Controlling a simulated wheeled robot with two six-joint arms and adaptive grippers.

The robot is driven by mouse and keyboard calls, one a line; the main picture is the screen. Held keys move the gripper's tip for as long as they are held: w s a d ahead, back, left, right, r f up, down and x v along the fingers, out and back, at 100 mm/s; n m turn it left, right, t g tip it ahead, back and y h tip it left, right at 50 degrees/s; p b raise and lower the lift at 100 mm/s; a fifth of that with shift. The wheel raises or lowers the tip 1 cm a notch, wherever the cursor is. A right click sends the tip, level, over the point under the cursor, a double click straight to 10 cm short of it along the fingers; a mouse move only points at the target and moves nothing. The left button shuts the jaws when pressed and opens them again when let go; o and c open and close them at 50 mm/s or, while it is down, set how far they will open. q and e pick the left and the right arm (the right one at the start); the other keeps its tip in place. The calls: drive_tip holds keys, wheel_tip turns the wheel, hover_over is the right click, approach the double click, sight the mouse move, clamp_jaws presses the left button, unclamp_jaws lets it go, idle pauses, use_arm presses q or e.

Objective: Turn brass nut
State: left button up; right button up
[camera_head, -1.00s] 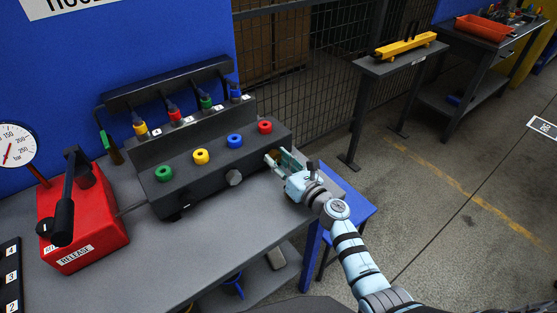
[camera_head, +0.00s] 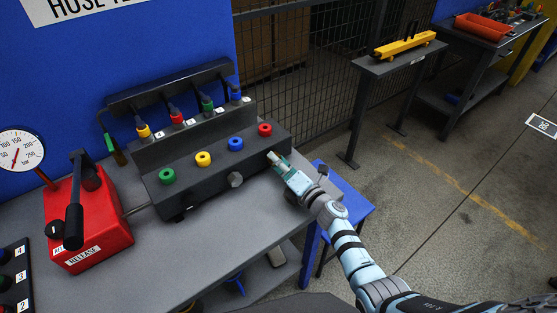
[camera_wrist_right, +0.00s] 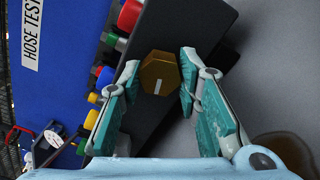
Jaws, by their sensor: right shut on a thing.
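The brass nut (camera_wrist_right: 160,73) is a hexagonal, gold-coloured piece with a pale line on its face, on the end of the dark manifold block (camera_head: 187,192). It sits between the two teal fingers of my right gripper (camera_wrist_right: 161,68) in the right wrist view. In the head view, my right gripper (camera_head: 276,160) is at the right end of the block, shut on the nut, which its fingers hide there. My left gripper is not in view.
Green, yellow, blue and red round ports line the block's top, with a hose rack (camera_head: 170,85) behind. A red RELEASE pump (camera_head: 105,235) with a lever and a pressure gauge (camera_head: 20,150) stand at left. A blue stool (camera_head: 345,190) is beside the bench (camera_head: 220,240).

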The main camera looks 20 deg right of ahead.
drive_tip(key=shift+m+p, duration=0.3)
drive_tip(key=shift+m, duration=1)
drive_tip(key=o, duration=1.1)
drive_tip(key=shift+o, duration=0.2)
drive_tip(key=v, duration=1.2)
drive_tip(key=shift+s, duration=0.1)
drive_tip(key=shift+a+f, duration=0.1)
